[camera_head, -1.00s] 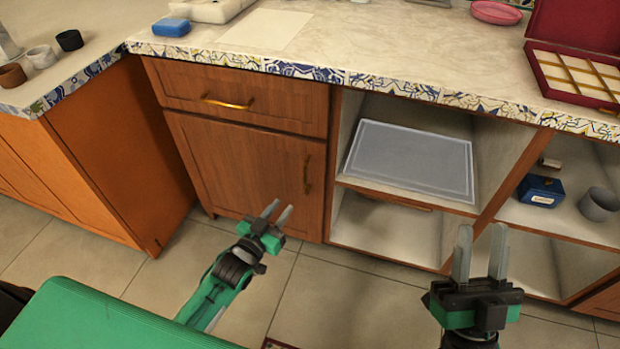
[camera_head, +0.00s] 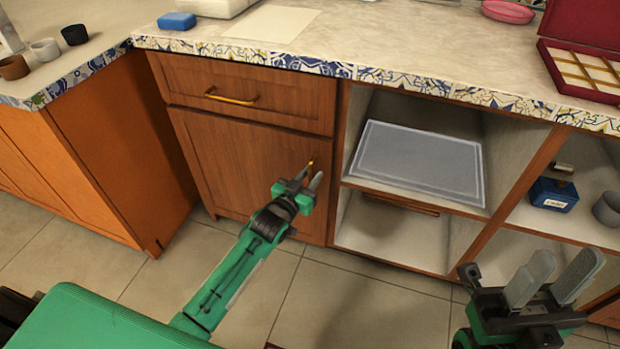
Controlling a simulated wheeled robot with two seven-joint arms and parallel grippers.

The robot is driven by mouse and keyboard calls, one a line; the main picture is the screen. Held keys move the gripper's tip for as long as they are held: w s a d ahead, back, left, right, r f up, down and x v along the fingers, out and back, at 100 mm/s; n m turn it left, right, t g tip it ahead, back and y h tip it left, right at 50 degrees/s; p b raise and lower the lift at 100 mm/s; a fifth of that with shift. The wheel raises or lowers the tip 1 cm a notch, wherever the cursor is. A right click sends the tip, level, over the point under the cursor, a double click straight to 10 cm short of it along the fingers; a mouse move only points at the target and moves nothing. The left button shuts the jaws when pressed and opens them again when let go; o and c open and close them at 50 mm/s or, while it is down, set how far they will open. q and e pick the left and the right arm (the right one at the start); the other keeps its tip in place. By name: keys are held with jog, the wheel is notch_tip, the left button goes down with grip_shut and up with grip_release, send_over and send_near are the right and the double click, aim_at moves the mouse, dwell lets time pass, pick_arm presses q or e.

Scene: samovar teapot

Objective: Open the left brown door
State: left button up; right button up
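The left brown door (camera_head: 230,165) is a shut wooden cabinet door below a drawer with a gold handle (camera_head: 231,97). Its own vertical gold handle (camera_head: 311,163) shows only at the top; my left gripper hides the rest. My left gripper (camera_head: 311,176) is in front of the door's right side, with its two fingers apart and one on each side of the handle in the picture. I cannot tell whether the fingers touch the handle. My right gripper (camera_head: 556,277) is open and empty at the lower right, in front of the shelves.
An open shelf unit with a grey panel (camera_head: 420,162) stands right of the door. A blue box (camera_head: 553,194) and a grey cup (camera_head: 607,209) are on the far right shelf. An orange side cabinet (camera_head: 123,150) borders the door on the left.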

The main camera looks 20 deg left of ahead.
pick_arm(q)
jog(key=shift+w, duration=0.1)
grip_shut()
